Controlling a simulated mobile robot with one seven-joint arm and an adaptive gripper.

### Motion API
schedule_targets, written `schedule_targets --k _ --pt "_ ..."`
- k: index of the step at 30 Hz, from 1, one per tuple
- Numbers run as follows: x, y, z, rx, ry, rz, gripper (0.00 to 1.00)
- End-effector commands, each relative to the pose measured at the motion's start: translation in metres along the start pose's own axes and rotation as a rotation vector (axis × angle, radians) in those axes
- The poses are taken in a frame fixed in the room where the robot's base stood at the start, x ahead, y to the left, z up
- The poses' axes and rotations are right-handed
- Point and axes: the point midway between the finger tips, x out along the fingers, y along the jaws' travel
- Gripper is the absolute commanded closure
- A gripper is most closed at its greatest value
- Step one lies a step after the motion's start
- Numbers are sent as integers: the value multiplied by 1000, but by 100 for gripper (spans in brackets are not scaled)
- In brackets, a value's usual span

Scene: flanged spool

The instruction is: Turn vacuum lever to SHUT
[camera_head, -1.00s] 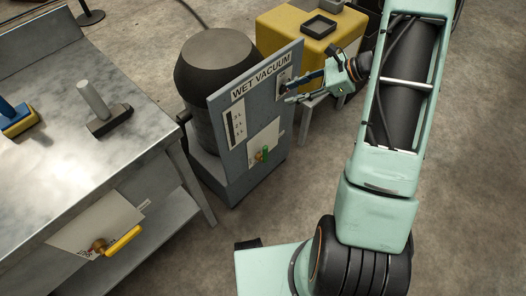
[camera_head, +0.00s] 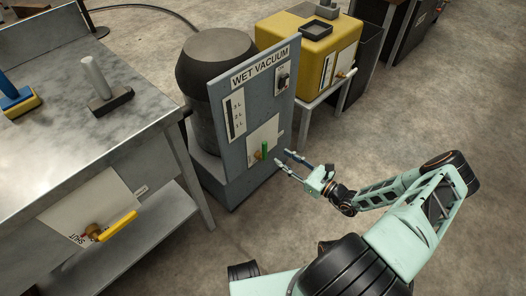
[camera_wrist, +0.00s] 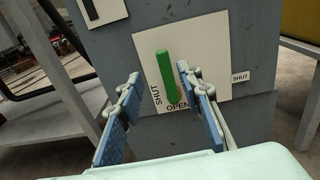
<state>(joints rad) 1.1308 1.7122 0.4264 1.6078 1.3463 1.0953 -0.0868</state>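The wet vacuum (camera_head: 245,130) is a dark tank behind a grey panel headed WET VACUUM. Its green lever (camera_head: 264,150) sits on a white plate low on the panel. In the wrist view the green lever (camera_wrist: 166,76) stands nearly upright, leaning slightly left, above the word OPEN on the plate (camera_wrist: 212,60). SHUT is printed at the plate's left, and a small SHUT label (camera_wrist: 240,77) is at its right. My gripper (camera_head: 283,160) is open and empty, to the right of the lever. In the wrist view the lever shows between my blue-padded fingers (camera_wrist: 160,115), seemingly beyond them.
A metal bench (camera_head: 120,150) with a yellow lever (camera_head: 118,226) on its front stands at the left. A yellow machine (camera_head: 310,60) on a stand is behind right. Floor to the right is clear.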

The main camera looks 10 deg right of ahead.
Motion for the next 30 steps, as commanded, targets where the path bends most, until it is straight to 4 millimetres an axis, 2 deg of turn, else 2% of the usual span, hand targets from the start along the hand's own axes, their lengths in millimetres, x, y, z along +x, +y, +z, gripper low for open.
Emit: schedule_targets --k 5,8,21,25,30 --pt "5 -4 -3 7 -23 -36 67" --pt "16 -4 -3 7 -24 -35 67" --pt "94 -6 -3 8 -21 -32 67" --pt "104 -7 -2 8 -21 -33 67" --pt "109 -7 -1 8 -20 -34 67"
